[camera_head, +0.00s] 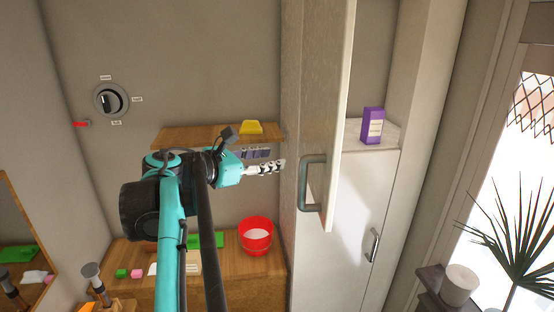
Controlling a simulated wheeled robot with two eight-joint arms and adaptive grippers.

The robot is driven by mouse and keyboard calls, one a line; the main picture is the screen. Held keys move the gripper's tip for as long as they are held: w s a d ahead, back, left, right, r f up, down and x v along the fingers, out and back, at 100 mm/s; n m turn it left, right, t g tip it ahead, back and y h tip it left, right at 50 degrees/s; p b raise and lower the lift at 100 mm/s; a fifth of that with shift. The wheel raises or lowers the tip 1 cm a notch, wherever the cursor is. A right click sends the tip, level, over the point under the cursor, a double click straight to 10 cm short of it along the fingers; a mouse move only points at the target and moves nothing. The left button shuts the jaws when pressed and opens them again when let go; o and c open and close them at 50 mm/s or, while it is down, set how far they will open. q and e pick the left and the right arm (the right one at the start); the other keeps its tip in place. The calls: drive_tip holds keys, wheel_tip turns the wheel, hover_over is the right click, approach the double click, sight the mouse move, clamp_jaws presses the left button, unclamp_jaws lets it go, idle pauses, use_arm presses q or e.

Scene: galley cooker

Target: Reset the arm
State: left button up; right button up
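My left arm rises from the bottom of the head view. Its gripper (280,164) points right, beside the edge of the open tall cabinet door (318,110) and to the left of its handle (308,186). The fingers are seen edge-on and small, so whether they are open or shut is unclear. Nothing can be made out between them. My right gripper is not in view.
A wooden shelf (180,136) holds a yellow object (251,127). The wooden counter below has a red bucket (256,236) and a green item (213,240). A dial (110,99) is on the wall.

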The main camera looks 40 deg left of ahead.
use_arm(q)
drive_tip(key=d+f+n+g+y+b, duration=0.15)
drive_tip(key=d+f+n+b, duration=0.35)
drive_tip(key=f+n+b, duration=0.85)
drive_tip(key=d+f+n+g+y+b, duration=0.1)
drive_tip(key=d+f+n+y+b, duration=0.3)
drive_tip(key=f+n, duration=1.05)
drive_tip(key=d+f+n+g+y+b, duration=0.15)
drive_tip(key=d+f+n+b, duration=0.65)
drive_tip(key=f, duration=1.2)
drive_tip(key=s+d+f+n+g+h+b, duration=0.1)
drive_tip(key=s+d+f+g+h+b, duration=0.1)
drive_tip(key=f, duration=0.7)
drive_tip(key=s+d+f+n+g+h+b, duration=0.2)
drive_tip(key=s+d+f+b, duration=0.3)
drive_tip(key=f, duration=0.5)
drive_tip(key=s+d+h, duration=0.1)
drive_tip(key=s+d, duration=0.1)
drive_tip(key=shift+s+d, duration=0.2)
drive_tip(key=shift+d, duration=0.2)
